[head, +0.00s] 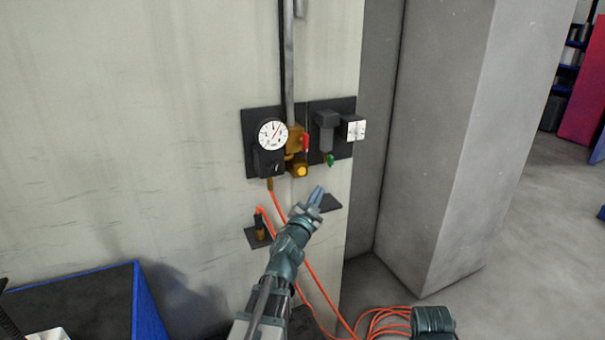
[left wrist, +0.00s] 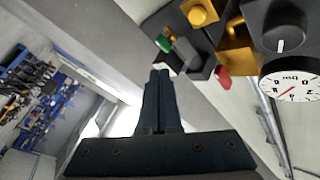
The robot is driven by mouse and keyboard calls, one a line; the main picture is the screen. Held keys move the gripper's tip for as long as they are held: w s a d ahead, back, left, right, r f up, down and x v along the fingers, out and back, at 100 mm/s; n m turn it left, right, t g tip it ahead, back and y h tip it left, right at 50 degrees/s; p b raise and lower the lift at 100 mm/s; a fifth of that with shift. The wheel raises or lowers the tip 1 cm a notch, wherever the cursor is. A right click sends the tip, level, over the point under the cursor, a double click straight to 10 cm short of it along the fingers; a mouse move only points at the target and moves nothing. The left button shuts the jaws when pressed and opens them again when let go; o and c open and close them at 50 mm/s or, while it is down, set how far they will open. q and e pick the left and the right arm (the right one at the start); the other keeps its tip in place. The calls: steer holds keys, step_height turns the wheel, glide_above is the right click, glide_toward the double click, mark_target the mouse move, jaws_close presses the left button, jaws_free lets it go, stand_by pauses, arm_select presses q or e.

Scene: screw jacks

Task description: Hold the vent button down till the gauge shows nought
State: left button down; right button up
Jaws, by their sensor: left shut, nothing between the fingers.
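The yellow vent button (head: 301,171) sits at the lower end of the brass fitting on the wall panel; it also shows at the top of the left wrist view (left wrist: 199,16). The round white gauge (head: 272,134) is up and left of the button. Its red needle stands away from upright, toward the upper right; the exact reading is too small to tell. The gauge also shows at the right of the left wrist view (left wrist: 290,82). My left gripper (head: 317,196) is shut and empty, below and right of the button, apart from it. My right gripper's fingers are not visible.
A red lever (head: 306,143) and a green part (head: 330,160) are close to the button. A small dark shelf (head: 256,238) is below the panel. An orange hose (head: 318,291) hangs down to the floor. A grey pillar (head: 436,150) stands at right.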

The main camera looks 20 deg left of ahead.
mark_target(306, 172)
arm_select(q)
steer(key=w+a, duration=0.5)
steer(key=a, duration=0.1)
steer(key=shift+w+a, duration=0.3)
steer(key=shift+w+a, duration=0.1)
stand_by(2.0)
steer(key=shift+w+a, duration=0.15)
steer(key=shift+a, duration=0.05)
steer(key=shift+w+a, duration=0.35)
steer(key=shift+a, duration=0.1)
stand_by(2.6)
steer(key=shift+d, duration=0.1)
steer(key=shift+s+d, duration=0.6)
steer(key=shift+d, duration=0.1)
steer(key=shift+s+d, duration=1.65)
steer(key=shift+d, duration=0.2)
